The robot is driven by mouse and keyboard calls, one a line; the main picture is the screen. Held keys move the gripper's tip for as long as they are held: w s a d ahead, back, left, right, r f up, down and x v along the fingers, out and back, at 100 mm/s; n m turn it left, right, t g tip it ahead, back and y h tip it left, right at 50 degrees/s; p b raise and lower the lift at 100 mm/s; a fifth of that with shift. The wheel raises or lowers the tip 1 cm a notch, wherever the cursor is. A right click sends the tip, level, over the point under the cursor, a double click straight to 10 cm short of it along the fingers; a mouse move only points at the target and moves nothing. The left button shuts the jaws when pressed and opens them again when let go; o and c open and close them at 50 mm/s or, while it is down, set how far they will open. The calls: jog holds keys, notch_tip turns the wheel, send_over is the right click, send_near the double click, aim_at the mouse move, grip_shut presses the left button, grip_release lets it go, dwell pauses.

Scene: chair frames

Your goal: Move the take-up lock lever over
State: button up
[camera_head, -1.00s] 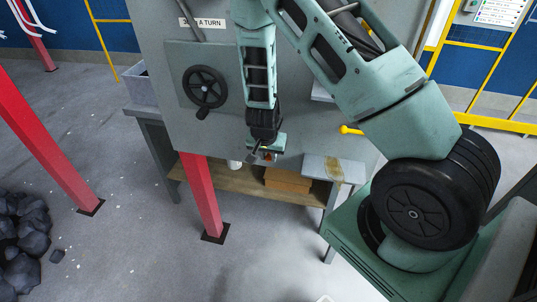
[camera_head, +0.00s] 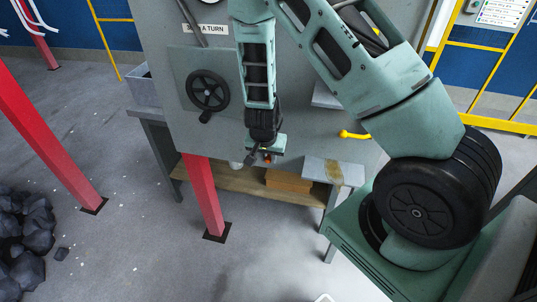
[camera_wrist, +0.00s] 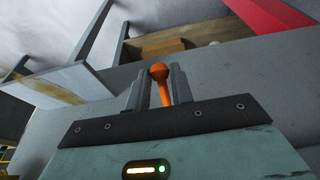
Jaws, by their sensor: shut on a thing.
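The take-up lock lever shows in the wrist view as an orange stem with a round knob (camera_wrist: 159,74), standing between the two grey fingers. My gripper (camera_wrist: 160,88) is shut on it, one finger on each side. In the head view my gripper (camera_head: 262,156) hangs in front of the lower edge of the grey panel (camera_head: 310,130), and only a speck of orange (camera_head: 268,158) shows there. The lever's base and pivot are hidden by my gripper.
A black handwheel (camera_head: 207,89) is on the panel to the left of my arm. A yellow handle (camera_head: 354,135) is to the right. Below are a wooden shelf (camera_head: 235,181) with a cardboard box (camera_head: 289,180) and a red post (camera_head: 203,195). Dark rocks (camera_head: 25,225) lie on the floor at left.

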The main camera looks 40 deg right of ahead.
jog(key=shift+a+r, duration=0.15)
jog(key=shift+s, duration=0.1)
jog(key=shift+p+v, duration=1.05)
jog(key=shift+v, duration=0.2)
